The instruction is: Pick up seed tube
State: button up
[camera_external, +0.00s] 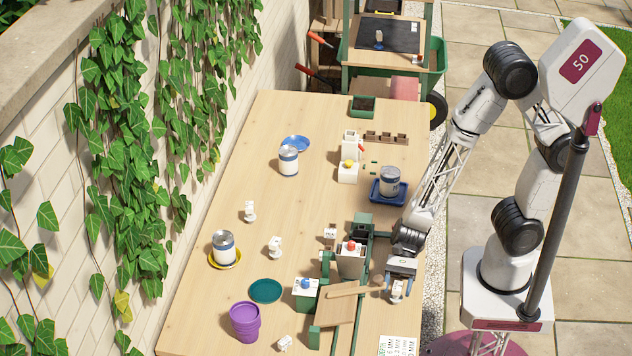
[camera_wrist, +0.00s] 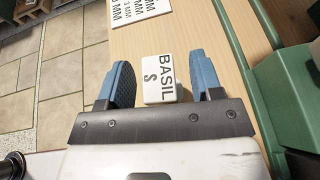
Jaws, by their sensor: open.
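A small white seed tube with black "BASIL" lettering (camera_wrist: 158,92) sits between my gripper's two blue fingers in the wrist view, with gaps visible on both sides. My gripper (camera_wrist: 158,85) is open around it. In the external view my gripper (camera_external: 401,267) hangs low over the table's right edge. The small white tube (camera_external: 397,290) shows just below it, partly covered by the fingers. Similar small white pieces stand at the left (camera_external: 249,211) and centre-left (camera_external: 275,246), and another lies near the front (camera_external: 285,343). Their lettering is too small to read.
Close left of my gripper stands a green-framed fixture (camera_external: 364,222) with a wooden board (camera_external: 338,312). A printed white card (camera_external: 398,346) lies at the front right. The table's left-middle is mostly clear.

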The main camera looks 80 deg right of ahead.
jog(key=c, duration=1)
jog(key=shift+r, duration=0.1)
jog(key=shift+r, duration=0.7)
notch_tip(320, 180, up, 2)
jog(key=shift+r, duration=0.1)
jog(key=s+d+r, duration=0.1)
jog(key=s+d, duration=0.8)
jog(key=s, duration=0.4)
jog(key=shift+s, duration=0.15)
jog(key=shift+r, duration=0.15)
